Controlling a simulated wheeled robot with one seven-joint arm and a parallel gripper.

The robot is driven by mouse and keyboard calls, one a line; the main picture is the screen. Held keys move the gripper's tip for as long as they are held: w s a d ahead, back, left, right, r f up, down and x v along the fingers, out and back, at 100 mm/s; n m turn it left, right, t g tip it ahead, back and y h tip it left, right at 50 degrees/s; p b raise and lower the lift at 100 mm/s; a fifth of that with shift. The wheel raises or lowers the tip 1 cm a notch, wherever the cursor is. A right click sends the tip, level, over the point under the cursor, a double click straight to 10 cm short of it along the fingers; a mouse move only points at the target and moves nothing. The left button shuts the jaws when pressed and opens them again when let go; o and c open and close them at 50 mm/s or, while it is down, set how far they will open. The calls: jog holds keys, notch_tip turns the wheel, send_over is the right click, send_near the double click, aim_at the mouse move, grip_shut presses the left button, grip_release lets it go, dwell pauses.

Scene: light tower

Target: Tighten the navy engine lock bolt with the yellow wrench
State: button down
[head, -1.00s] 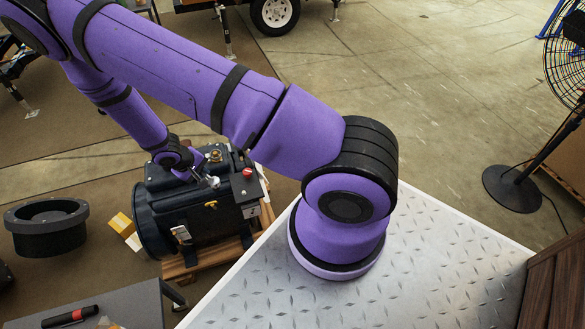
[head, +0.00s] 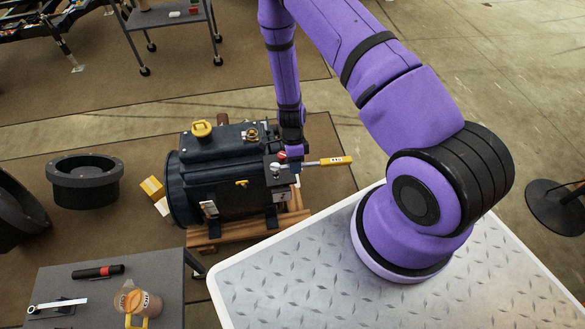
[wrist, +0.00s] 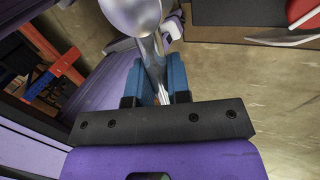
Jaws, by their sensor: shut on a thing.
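The navy engine (head: 215,178) lies on a wooden pallet in the head view, left of my base. My gripper (head: 291,152) is at its right end, by a red knob (head: 282,156). The yellow wrench (head: 335,161) extends right from there, its handle over the floor. In the wrist view my gripper (wrist: 160,85) has its blue fingers closed on a shiny silver shaft (wrist: 150,50) with a rounded end, seemingly the wrench's metal part. A brass fitting (head: 252,134) stands on the engine's top. I cannot tell which fitting is the lock bolt, or whether the wrench touches it.
A grey table (head: 165,285) at lower left holds a black-and-red tool (head: 98,271) and a cup (head: 138,300). A black ring-shaped part (head: 85,183) stands left of the engine. A grey cart (head: 165,15) is behind.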

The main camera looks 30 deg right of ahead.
jog(key=m, duration=0.1)
jog(key=m+y, duration=0.1)
jog(key=m, duration=0.2)
jog(key=shift+s+a+f+m+t+y, duration=0.1)
jog(key=shift+s+a+m+t+y, duration=0.2)
jog(key=shift+a+t, duration=0.1)
jog(key=m, duration=0.1)
jog(key=m+t, duration=0.1)
jog(key=m, duration=0.1)
jog(key=shift+a+y, duration=0.35)
jog(key=shift+y, duration=0.05)
jog(key=shift+w, duration=0.15)
jog(key=f+n, duration=0.1)
jog(key=w+d+f+n, duration=0.1)
jog(key=f, duration=0.1)
jog(key=f+n+g+h, duration=0.1)
jog(key=shift+w+d+f+n, duration=0.3)
jog(key=shift+d+f+n, duration=0.05)
jog(key=shift+f+n, duration=0.05)
jog(key=w+n+h, duration=0.1)
jog(key=n, duration=0.1)
jog(key=w+d+n, duration=0.1)
jog(key=n, duration=0.1)
jog(key=shift+w+d+g+h, duration=0.1)
jog(key=shift+d+g+h, duration=0.05)
jog(key=shift+g+h, duration=0.25)
jog(key=shift+f, duration=0.1)
